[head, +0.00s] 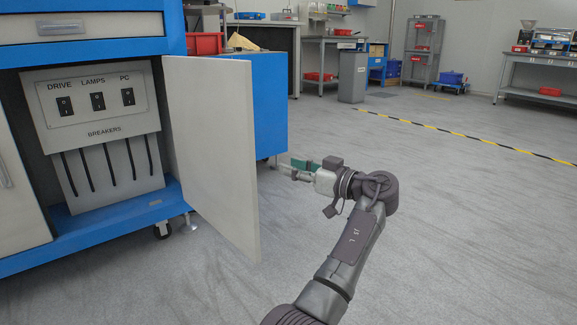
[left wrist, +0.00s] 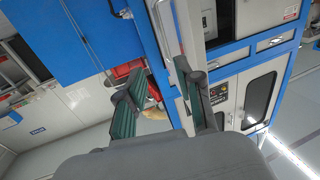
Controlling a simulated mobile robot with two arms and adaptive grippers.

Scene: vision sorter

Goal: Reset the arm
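My left arm (head: 355,235) reaches up from the bottom of the head view. My left gripper (head: 297,168) is just right of the open cabinet door (head: 212,150), near its outer edge. In the left wrist view the two green-padded fingers of the left gripper (left wrist: 155,95) stand apart with nothing held between them. Whether the gripper touches the door cannot be told. My right gripper is in neither view.
The blue cabinet (head: 100,215) stands at left, its open bay showing a breaker panel (head: 97,100) with several switches. Workbenches (head: 540,75), a grey bin (head: 352,77) and shelves (head: 423,50) stand far back. Floor right of the arm is clear, crossed by a yellow-black line (head: 470,138).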

